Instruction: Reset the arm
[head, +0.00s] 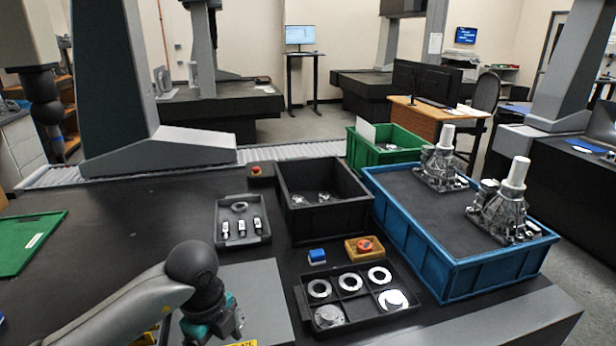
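My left arm (130,305) comes in from the lower left, bent at a dark round joint (192,262). Below that joint are the teal and dark parts at its hand end, where my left gripper (226,322) hangs low over a grey plate (262,290) at the front of the dark table. Its fingers are small and partly hidden, so I cannot tell whether they are open or shut. I see nothing clearly held. My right arm and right gripper are not in view.
Behind are a grey tray (222,240), a black bin (300,215) and a blue crate (420,262) with castings. The table's left middle is clear.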

